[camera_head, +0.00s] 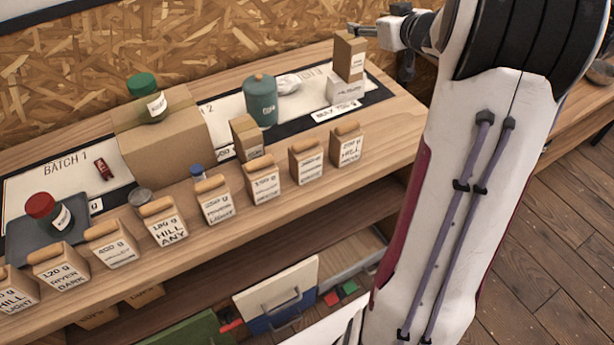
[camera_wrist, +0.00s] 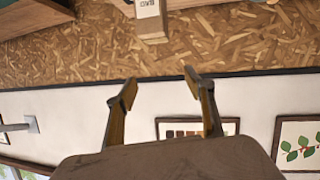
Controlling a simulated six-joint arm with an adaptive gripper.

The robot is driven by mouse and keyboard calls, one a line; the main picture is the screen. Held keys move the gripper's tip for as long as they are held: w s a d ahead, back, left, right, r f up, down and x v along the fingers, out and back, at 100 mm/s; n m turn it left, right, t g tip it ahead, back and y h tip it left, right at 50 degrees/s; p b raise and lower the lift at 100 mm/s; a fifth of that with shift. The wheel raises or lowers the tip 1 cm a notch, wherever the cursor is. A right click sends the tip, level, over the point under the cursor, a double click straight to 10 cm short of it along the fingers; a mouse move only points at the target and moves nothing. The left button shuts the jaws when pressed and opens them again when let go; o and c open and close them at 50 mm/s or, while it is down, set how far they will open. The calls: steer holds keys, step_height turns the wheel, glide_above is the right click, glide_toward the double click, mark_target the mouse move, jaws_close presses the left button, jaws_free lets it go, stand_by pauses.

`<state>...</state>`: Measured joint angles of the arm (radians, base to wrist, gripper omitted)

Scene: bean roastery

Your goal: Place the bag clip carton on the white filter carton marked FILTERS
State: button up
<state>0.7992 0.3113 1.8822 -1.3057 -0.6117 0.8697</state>
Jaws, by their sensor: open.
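The bag clip carton, a tall brown box (camera_head: 350,58), stands upright at the right end of the bench, seemingly on top of the low white filter carton (camera_head: 345,91). Its base meets the white carton's top in the head view. The white carton's print is too small to read surely. My gripper (camera_head: 362,30) is beside the brown carton's upper end. In the wrist view my gripper (camera_wrist: 158,80) has its fingers apart with nothing between them. The brown carton (camera_wrist: 151,27) shows there at the top edge, beyond the fingertips and apart from them.
A green canister (camera_head: 261,101) and a white crumpled item (camera_head: 288,83) stand left of the cartons. A row of labelled bags (camera_head: 265,181) lines the front edge. A large brown box (camera_head: 165,145) carries a green-lidded jar (camera_head: 147,98). A chipboard wall (camera_head: 200,45) rises behind.

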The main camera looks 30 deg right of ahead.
steer(key=s+a+r+m+g+h, duration=0.1)
steer(key=s+a+r+h, duration=0.1)
steer(key=s+a+r, duration=0.3)
steer(key=s+a+r+m+g+h, duration=0.1)
steer(key=s+a+r+h, duration=0.15)
steer(key=a, duration=0.55)
steer(key=s+a+f+n+g+y, duration=0.1)
steer(key=s+a+f+g+y, duration=0.2)
steer(key=s+a+f, duration=0.3)
steer(key=s+a+f+n+g+y, duration=0.1)
steer(key=s+a+f+g+y, duration=0.2)
steer(key=s+a, duration=1.4)
steer(key=s+f, duration=0.3)
steer(key=shift+s+a+y, duration=0.15)
steer(key=shift+a+y, duration=0.15)
steer(key=shift+y, duration=0.05)
